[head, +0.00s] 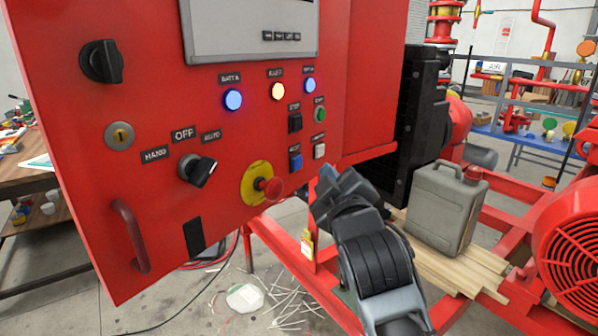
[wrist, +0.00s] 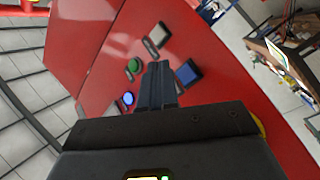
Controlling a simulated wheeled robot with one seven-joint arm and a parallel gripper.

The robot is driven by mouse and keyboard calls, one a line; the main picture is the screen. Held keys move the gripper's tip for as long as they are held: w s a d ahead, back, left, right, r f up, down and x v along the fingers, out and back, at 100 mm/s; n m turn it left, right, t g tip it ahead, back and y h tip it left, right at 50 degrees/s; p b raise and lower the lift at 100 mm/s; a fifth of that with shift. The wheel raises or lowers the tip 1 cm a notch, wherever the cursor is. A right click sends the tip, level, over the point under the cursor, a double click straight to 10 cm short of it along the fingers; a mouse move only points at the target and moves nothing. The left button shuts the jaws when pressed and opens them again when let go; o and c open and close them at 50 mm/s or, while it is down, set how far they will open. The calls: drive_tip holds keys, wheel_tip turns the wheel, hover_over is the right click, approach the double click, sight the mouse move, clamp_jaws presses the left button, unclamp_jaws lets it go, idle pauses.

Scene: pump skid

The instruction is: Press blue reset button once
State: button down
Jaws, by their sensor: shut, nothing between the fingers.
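A square blue button (head: 295,161) sits low on the red control panel, under a small label too small to read. It also shows in the wrist view (wrist: 187,73), just right of my fingertips. My gripper (wrist: 160,68) is shut and empty, its fingers pointing at the panel between the blue button and the green button (wrist: 134,66). In the head view my gripper (head: 324,178) is right of and slightly below the blue button. I cannot tell if the fingertips touch the panel; the blue button is not covered by them.
A white square button (head: 319,151) and a black switch (head: 295,122) are close by. A red emergency stop (head: 269,187) on a yellow disc and a rotary selector (head: 199,171) lie left. A grey jerrycan (head: 440,208) stands right of my arm.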

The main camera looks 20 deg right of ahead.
drive_tip(key=shift+w+a+b, duration=0.3)
drive_tip(key=shift+w+a, duration=0.65)
drive_tip(key=shift+w, duration=0.3)
drive_tip(key=shift+w, duration=0.1)
idle(1.1)
drive_tip(key=shift+w+a, duration=0.2)
drive_tip(key=shift+w+a, duration=0.3)
drive_tip(key=shift+w, duration=0.05)
idle(0.8)
drive_tip(key=shift+s, duration=0.1)
drive_tip(key=shift+s+d+p, duration=0.3)
drive_tip(key=shift+s+d, duration=0.2)
drive_tip(key=shift+s, duration=0.1)
idle(0.3)
drive_tip(key=s+d+p, duration=0.1)
drive_tip(key=s, duration=0.1)
drive_tip(key=s+d+p, duration=0.1)
drive_tip(key=s+d, duration=0.1)
drive_tip(key=shift+p, duration=0.3)
